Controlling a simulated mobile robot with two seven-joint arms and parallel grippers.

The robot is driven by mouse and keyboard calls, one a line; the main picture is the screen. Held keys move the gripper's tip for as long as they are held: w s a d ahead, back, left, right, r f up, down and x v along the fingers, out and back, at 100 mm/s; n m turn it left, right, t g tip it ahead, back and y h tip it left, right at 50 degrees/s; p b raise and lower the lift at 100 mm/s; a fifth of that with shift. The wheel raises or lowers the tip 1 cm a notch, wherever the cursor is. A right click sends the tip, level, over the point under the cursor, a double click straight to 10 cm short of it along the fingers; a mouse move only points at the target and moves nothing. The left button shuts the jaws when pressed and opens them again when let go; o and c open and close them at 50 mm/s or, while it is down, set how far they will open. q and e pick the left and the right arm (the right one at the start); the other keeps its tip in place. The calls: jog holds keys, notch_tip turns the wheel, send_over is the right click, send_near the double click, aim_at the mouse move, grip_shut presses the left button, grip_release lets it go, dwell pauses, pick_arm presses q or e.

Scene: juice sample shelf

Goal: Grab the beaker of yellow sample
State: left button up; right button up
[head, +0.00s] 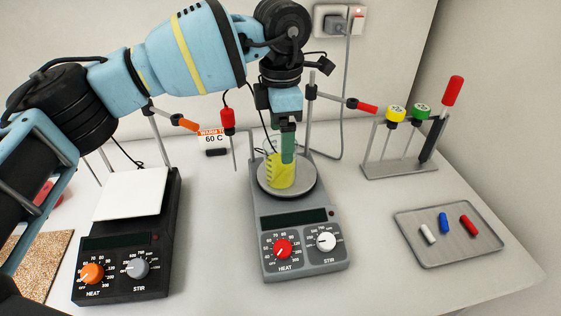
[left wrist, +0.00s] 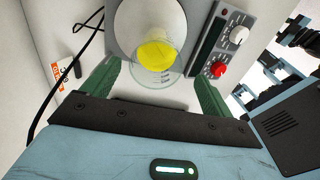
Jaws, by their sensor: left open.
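The beaker of yellow sample (head: 281,171) is clear glass with yellow liquid. It stands upright on the round plate (head: 307,186) of the grey hot plate stirrer (head: 294,240) in the middle of the table. My left gripper (head: 288,147) points down right at the beaker, its green fingers overlapping the beaker's upper part in the head view. In the left wrist view the beaker (left wrist: 158,55) lies ahead between the two open green fingers (left wrist: 155,85), with a gap on both sides. My right gripper is not in view.
A black stirrer with a white square top (head: 131,194) stands at left. A rack with yellow and green capped items (head: 398,168) and a tray with several stir bars (head: 449,254) are at right. A clamp stand rod (head: 309,121) rises behind the beaker. Clear table lies between the stirrers.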

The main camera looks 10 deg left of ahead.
pick_arm(q)
jog(key=shift+w+a+f+p, duration=0.1)
jog(key=shift+w+f+p, duration=0.1)
jog(key=shift+f, duration=1.35)
jog(key=shift+w+f+p, duration=0.1)
jog(key=shift+f+p, duration=0.05)
jog(key=shift+f, duration=1.35)
jog(key=c, duration=1.2)
jog(key=shift+r, duration=0.25)
jog(key=shift+r, duration=1.05)
jog(key=shift+s+d+r+b, duration=0.1)
jog(key=shift+s+d+r, duration=0.55)
jog(key=shift+s, duration=1.85)
jog(key=shift+s+d+r+b, duration=0.15)
jog(key=shift+s+d, duration=0.9)
jog(key=shift+s, duration=1.5)
jog(key=shift+s+d+r+b, duration=0.1)
jog(key=shift+s+d+r, duration=0.55)
jog(key=shift+s, duration=1.85)
jog(key=shift+s+d+f, duration=0.1)
jog(key=shift+d+f, duration=0.1)
jog(key=shift+f, duration=0.05)
